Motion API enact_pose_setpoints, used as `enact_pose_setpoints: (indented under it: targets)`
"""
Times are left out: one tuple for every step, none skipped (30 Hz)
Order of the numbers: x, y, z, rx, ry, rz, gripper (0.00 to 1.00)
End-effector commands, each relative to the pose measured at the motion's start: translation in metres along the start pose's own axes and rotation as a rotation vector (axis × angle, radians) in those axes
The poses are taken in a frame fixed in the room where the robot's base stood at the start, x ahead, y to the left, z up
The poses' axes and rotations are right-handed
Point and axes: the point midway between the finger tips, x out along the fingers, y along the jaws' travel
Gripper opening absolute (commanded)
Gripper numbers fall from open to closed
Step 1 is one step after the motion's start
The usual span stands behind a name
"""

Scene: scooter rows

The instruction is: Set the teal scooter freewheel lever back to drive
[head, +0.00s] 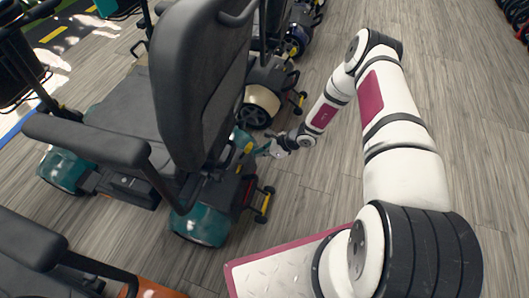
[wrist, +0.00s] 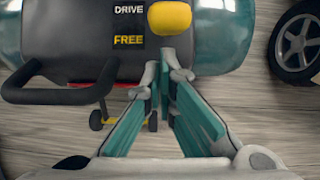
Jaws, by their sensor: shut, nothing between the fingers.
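The teal scooter (head: 202,226) stands left of my arm in the head view, with its rear toward my gripper. Its freewheel lever has a yellow knob (wrist: 170,17), also visible as a small yellow spot in the head view (head: 248,148). In the wrist view the knob sits right of the label, level with the lower part of DRIVE (wrist: 128,9) and above FREE (wrist: 128,40). My gripper (wrist: 161,74) is shut and empty, its fingertips just below the knob in the picture with a small gap. The lever's arm is hidden under the knob. In the head view my gripper (head: 270,150) is beside the scooter's rear.
A black bar (wrist: 60,92) sticks out left of the fingers. Small anti-tip wheels (head: 264,206) stand behind the scooter. A cream scooter (head: 262,98) is beyond, and an orange one (head: 150,290) is nearer.

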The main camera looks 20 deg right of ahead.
Motion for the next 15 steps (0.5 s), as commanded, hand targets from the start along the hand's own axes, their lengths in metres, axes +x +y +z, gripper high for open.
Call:
enact_pose_setpoints:
  targets:
    - [-0.002, 0.0, 0.004, -0.001, 0.0, 0.0, 0.0]
    - [-0.002, 0.0, 0.005, 0.0, -0.001, 0.0, 0.0]
    - [-0.001, 0.0, 0.007, 0.0, -0.002, 0.0, 0.0]
    - [-0.001, 0.0, 0.008, 0.0, -0.002, 0.0, 0.0]
    - [-0.001, 0.0, 0.009, 0.0, -0.002, 0.0, 0.0]
    - [-0.001, 0.0, 0.011, 0.0, -0.002, 0.0, 0.0]
    - [-0.001, 0.0, 0.011, 0.0, -0.002, 0.0, 0.0]
    - [-0.001, 0.0, 0.012, 0.0, -0.002, 0.0, 0.0]
    - [-0.001, 0.0, 0.013, 0.001, -0.002, 0.0, 0.0]
    - [-0.001, 0.0, 0.013, 0.001, -0.002, 0.0, 0.0]
    - [-0.001, 0.0, 0.014, 0.001, -0.003, 0.0, 0.0]
    - [0.0, 0.0, 0.014, 0.001, -0.003, 0.0, 0.0]
    - [0.0, 0.0, 0.014, 0.001, -0.003, 0.0, 0.0]
    - [0.0, 0.0, 0.015, 0.001, -0.003, 0.0, 0.0]
    - [0.0, 0.0, 0.015, 0.001, -0.004, 0.0, 0.0]
